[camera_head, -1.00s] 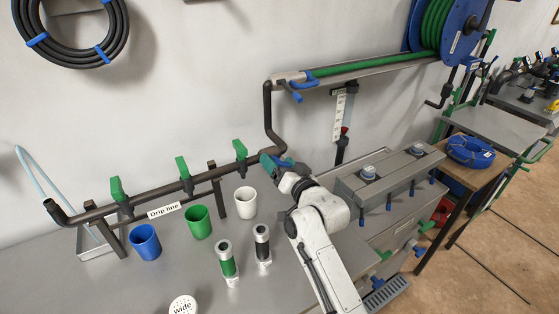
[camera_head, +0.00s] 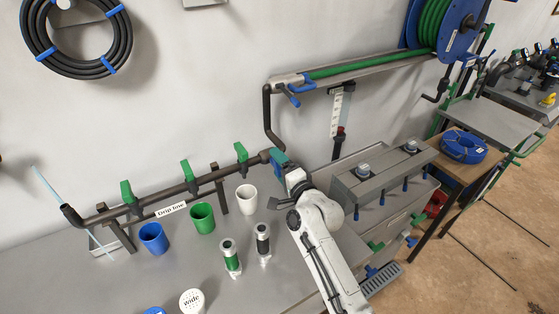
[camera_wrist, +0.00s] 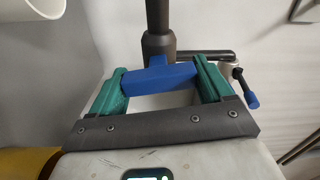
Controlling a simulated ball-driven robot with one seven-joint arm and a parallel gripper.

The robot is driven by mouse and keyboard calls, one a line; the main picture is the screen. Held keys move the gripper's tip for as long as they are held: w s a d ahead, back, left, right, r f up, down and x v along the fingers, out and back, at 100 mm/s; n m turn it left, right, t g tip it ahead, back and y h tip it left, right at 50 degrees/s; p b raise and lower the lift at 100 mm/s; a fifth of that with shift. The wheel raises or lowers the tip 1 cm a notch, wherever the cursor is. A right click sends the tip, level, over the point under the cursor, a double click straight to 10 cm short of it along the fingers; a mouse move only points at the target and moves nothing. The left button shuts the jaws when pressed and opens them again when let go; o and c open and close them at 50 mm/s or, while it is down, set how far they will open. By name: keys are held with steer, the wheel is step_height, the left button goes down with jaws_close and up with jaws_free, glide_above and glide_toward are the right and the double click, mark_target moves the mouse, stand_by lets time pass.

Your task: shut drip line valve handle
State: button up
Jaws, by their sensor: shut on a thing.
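The drip line (camera_head: 155,197) is a dark pipe along the wall with a white "Drip line" label. A blue valve handle (camera_wrist: 160,77) is at its right end, below a dark vertical pipe (camera_wrist: 157,15). My gripper (camera_head: 279,157) is at this handle. In the wrist view, my gripper's green fingers (camera_wrist: 162,84) stand on either side of the handle and are shut on it. The handle lies crosswise between them. In the head view, the fingers partly hide the handle and the valve body.
Several green-handled valves (camera_head: 186,170) stand along the pipe. Blue (camera_head: 153,239), green (camera_head: 202,218) and white (camera_head: 246,199) cups stand below. Two small cylinders (camera_head: 231,257) are left of my arm. A grey manifold box (camera_head: 380,180) is to its right. Another blue lever (camera_head: 290,98) is above.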

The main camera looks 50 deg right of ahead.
steer(key=shift+f+m+p, duration=0.1)
steer(key=shift+m+p, duration=0.45)
steer(key=shift+m, duration=0.65)
steer(key=o, duration=1)
steer(key=shift+c, duration=0.2)
steer(key=v, duration=1)
steer(key=shift+s, duration=0.4)
steer(key=shift+a, duration=0.1)
